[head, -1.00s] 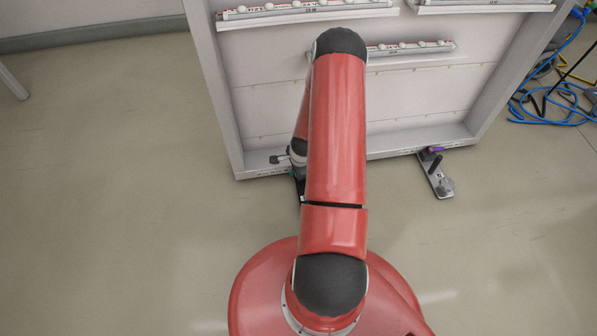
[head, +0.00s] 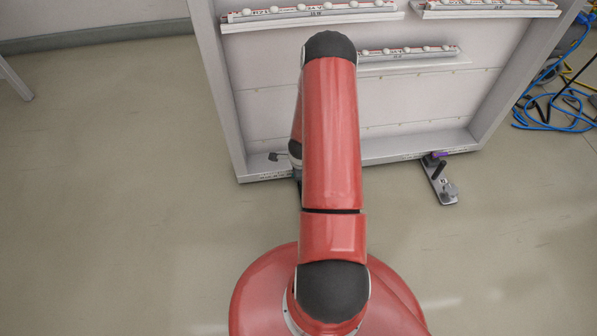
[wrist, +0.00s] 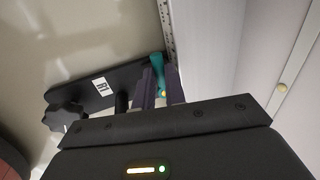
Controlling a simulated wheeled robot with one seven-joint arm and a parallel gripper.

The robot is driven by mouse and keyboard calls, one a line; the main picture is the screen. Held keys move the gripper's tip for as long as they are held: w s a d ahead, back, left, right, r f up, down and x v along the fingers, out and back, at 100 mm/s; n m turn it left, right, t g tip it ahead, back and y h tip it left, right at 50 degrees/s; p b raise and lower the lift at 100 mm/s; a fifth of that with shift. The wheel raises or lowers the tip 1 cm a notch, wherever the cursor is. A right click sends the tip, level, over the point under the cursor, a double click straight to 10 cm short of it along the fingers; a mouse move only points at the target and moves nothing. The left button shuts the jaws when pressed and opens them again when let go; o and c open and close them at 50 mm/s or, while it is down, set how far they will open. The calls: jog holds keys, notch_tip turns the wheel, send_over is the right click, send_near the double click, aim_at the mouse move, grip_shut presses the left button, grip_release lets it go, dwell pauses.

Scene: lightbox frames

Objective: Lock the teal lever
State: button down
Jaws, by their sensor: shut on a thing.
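The teal lever (wrist: 157,64) shows in the wrist view, beside the edge of the light-coloured frame. It belongs to a dark clamp plate (wrist: 88,88) with a white label and a black knob (wrist: 62,117). My gripper (wrist: 161,84) is shut on the teal lever, with one dark finger on each side of it. The fingers hide the lower part of the lever.
The large lightbox frame (head: 222,100) stands ahead, with its bottom edge near the floor. A second clamp with a purple lever (head: 438,156) sits at its right bottom edge. Blue cables (head: 550,112) lie at the right.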

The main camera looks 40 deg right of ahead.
jog(key=c, duration=1.5)
grip_release()
jog(key=shift+o, duration=0.2)
jog(key=d+p+v, duration=0.1)
jog(key=v, duration=0.6)
jog(key=shift+a+r+p, duration=0.3)
jog(key=shift+a+r, duration=0.05)
jog(key=shift+a, duration=0.2)
jog(key=w+a+r+n+t+y+p, duration=0.1)
jog(key=a+r+n+p, duration=0.4)
jog(key=r, duration=1)
jog(key=w+a+r+n+t, duration=0.1)
jog(key=a+r+n, duration=0.6)
jog(key=r, duration=0.8)
jog(key=s+a+r+n+p, duration=0.1)
jog(key=s+a+r+n, duration=0.2)
jog(key=s+r, duration=0.3)
jog(key=s+a+r+n+p, duration=0.2)
jog(key=s+a+r+n, duration=0.2)
jog(key=s+r, duration=0.3)
jog(key=s+a+r+n+t+p, duration=0.1)
jog(key=s+a+r+n+p, duration=0.1)
jog(key=s+a+r+n, duration=0.2)
jog(key=v, duration=0.5)
